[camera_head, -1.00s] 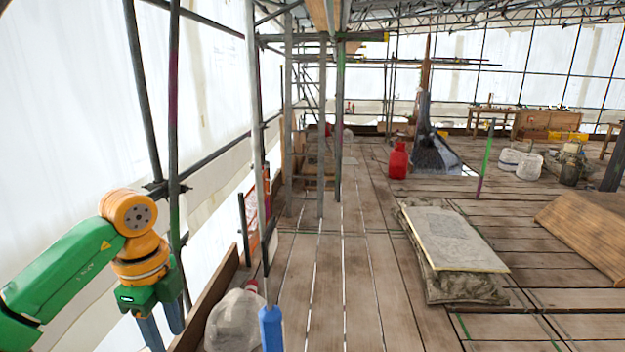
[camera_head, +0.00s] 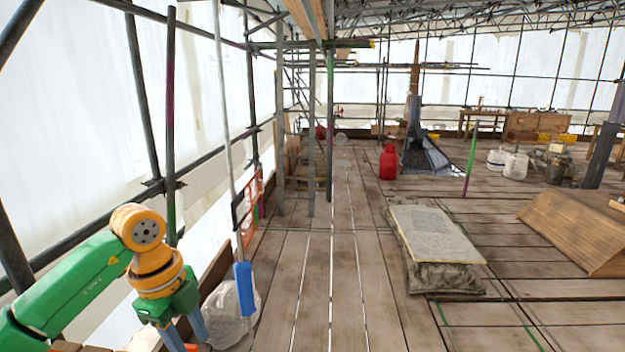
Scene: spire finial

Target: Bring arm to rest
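My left arm, green with orange joints, comes in from the lower left. My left gripper (camera_head: 188,334) points down near the bottom edge, beside the low board along the walkway. Its two grey-blue fingers are spread apart, with their tips close to or past the picture's edge. Nothing clear is held between them; a small orange patch shows near the tips. My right arm and gripper are not in view.
A pole with a blue end (camera_head: 243,290) and a pale sack (camera_head: 228,312) are close right of my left gripper. Scaffold poles (camera_head: 170,120) stand behind it. The middle planks are clear.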

